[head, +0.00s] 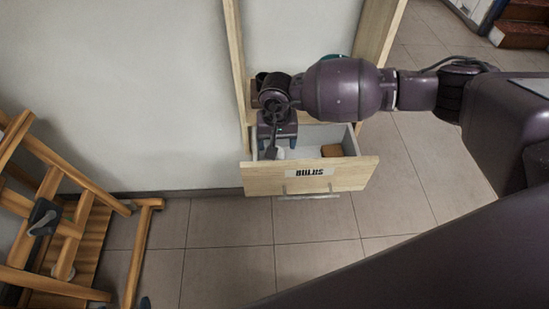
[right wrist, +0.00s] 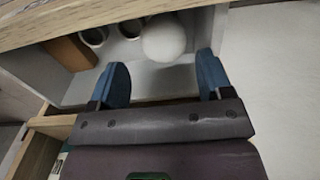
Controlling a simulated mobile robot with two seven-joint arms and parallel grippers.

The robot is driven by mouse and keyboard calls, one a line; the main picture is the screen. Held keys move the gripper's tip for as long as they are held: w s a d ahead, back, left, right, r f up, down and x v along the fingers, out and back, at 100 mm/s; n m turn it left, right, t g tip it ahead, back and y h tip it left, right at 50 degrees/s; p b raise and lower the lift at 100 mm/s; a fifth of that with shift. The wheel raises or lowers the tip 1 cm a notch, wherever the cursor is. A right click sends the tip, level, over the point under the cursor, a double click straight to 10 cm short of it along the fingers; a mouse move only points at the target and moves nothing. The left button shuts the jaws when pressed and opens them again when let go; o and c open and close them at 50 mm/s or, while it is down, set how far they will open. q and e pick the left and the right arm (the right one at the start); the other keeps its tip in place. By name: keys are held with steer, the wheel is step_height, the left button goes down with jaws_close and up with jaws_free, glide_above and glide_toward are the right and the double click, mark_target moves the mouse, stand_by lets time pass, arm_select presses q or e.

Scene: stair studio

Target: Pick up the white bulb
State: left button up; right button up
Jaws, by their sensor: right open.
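The white bulb (right wrist: 165,40) is a round white shape inside the open drawer in the right wrist view. In the head view a small pale patch of it (head: 281,153) shows beneath my gripper; the rest is hidden. The drawer front (head: 262,181) is light wood with a label reading "BULBS". My right gripper (head: 279,145) reaches down into the drawer. Its two blue fingers are apart in the right wrist view (right wrist: 163,68), with the bulb just beyond the tips, roughly centred between them. Nothing is held. I cannot make out my left gripper.
A brown block (head: 331,150) lies in the drawer's right side. Two round, ring-like items (right wrist: 93,37) sit beside the bulb in the right wrist view. The drawer's walls are close around the gripper. A wooden easel-like frame (head: 75,220) stands at the left. The tiled floor (head: 225,245) in front is clear.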

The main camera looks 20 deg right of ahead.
steer(key=f, duration=0.3)
steer(key=f+b, duration=0.1)
steer(key=f, duration=0.2)
steer(key=shift+w+a+f, duration=0.1)
steer(key=shift+w+f, duration=0.1)
steer(key=shift+f, duration=0.05)
steer(key=shift+r, duration=0.1)
steer(key=c, duration=0.7)
